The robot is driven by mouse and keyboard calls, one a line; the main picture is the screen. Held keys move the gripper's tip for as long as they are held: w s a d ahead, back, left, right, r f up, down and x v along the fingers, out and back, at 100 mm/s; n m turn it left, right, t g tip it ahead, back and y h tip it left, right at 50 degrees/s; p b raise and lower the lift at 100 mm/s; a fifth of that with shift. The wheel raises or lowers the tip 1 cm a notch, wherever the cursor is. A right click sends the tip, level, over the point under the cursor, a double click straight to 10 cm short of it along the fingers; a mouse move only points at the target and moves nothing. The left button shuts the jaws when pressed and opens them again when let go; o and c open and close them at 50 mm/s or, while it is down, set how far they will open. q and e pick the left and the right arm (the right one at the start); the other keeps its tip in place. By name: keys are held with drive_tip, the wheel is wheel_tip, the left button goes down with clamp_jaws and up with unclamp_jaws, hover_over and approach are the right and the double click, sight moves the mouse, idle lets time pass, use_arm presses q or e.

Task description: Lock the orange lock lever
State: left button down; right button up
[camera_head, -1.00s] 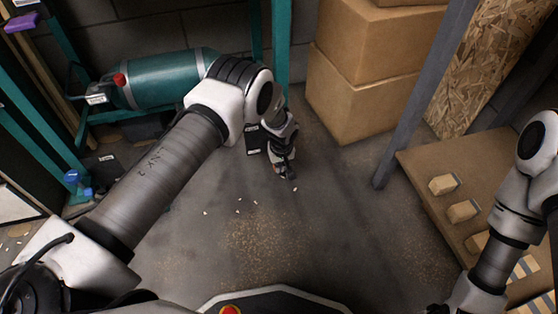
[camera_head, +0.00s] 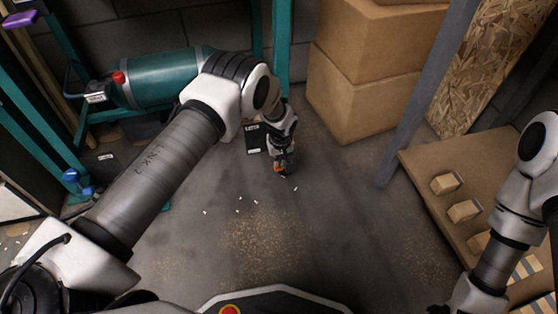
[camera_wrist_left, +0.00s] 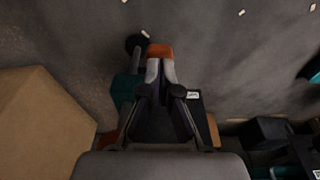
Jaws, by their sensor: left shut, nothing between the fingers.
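The orange lock lever (camera_wrist_left: 159,50) shows in the left wrist view just beyond my left fingertips, beside a dark round wheel (camera_wrist_left: 136,43) at the foot of a teal post (camera_wrist_left: 124,92). In the head view a small patch of the orange lever (camera_head: 280,171) shows at the fingertips. My left gripper (camera_head: 284,173) points down near the floor; it also shows in the left wrist view (camera_wrist_left: 161,76). Its fingers are shut with nothing between them. Whether the tips touch the lever, I cannot tell. My right arm is at the right edge, its gripper out of the frame.
A teal tank (camera_head: 165,77) lies on the teal rack at the left. Cardboard boxes (camera_head: 355,95) stand behind and right of my left gripper. A grey post (camera_head: 425,100) and a low brown platform (camera_head: 415,175) with small blocks are at the right.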

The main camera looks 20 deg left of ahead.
use_arm(q)
wheel_tip(320, 180, up, 12)
drive_tip(key=s, duration=0.1)
drive_tip(key=shift+s+d+f, duration=0.15)
drive_tip(key=shift+d+f, duration=0.05)
drive_tip(key=shift+d, duration=0.25)
